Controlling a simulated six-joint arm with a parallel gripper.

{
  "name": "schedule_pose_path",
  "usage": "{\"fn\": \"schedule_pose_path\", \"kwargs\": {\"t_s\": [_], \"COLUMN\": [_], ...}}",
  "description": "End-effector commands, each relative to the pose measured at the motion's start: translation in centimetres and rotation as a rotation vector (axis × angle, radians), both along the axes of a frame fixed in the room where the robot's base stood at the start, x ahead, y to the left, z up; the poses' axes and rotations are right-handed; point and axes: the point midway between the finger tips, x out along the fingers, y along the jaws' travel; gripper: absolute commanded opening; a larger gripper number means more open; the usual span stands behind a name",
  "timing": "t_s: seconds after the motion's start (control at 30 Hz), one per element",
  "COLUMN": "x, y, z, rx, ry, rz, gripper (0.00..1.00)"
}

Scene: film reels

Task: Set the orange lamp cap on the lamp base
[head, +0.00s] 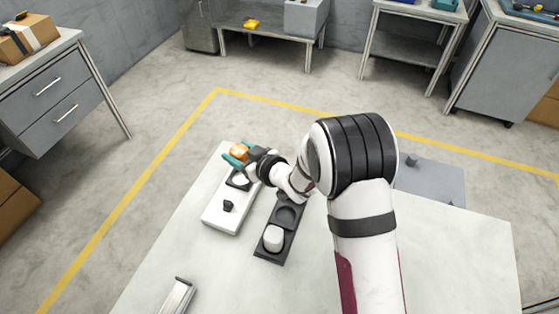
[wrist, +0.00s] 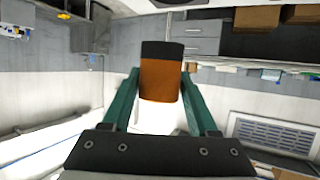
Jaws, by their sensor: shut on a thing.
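The orange lamp cap (head: 239,151) is held between the teal fingers of my gripper (head: 237,156), above the far end of a white block. In the wrist view the cap (wrist: 160,82) is an orange cylinder with a dark band at its far end, between both fingers of my gripper (wrist: 161,85). The white block (head: 221,216) looks like the lamp base; it has a dark ring with a pale centre (head: 238,181) and a black knob (head: 228,206). The cap seems apart from the block, but the gap is hard to judge. My wrist partly hides the block's far end.
A dark tray (head: 262,250) with round wells lies right of the white block, with a white cylinder (head: 273,237) in its near well. A grey plate (head: 430,180) lies at the right, partly behind my arm. A metallic piece (head: 177,298) lies near the front. The left table edge is close to the block.

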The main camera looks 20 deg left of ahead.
Motion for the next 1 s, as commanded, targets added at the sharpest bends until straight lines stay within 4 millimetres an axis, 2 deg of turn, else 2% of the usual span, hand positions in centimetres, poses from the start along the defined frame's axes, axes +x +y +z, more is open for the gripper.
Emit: {"fn": "schedule_pose_path", "kwargs": {"t_s": [0.1,0.5,1.0], "x": [-0.2,-0.2,-0.2], "y": [0.7,0.5,0.5], "z": [-0.6,-5.4,-5.8], "rx": [-0.002,-0.002,0.0], "ry": [0.001,0.001,-0.001], "rz": [0.0,0.0,0.0], "gripper": [0.03,0.03,0.03]}}
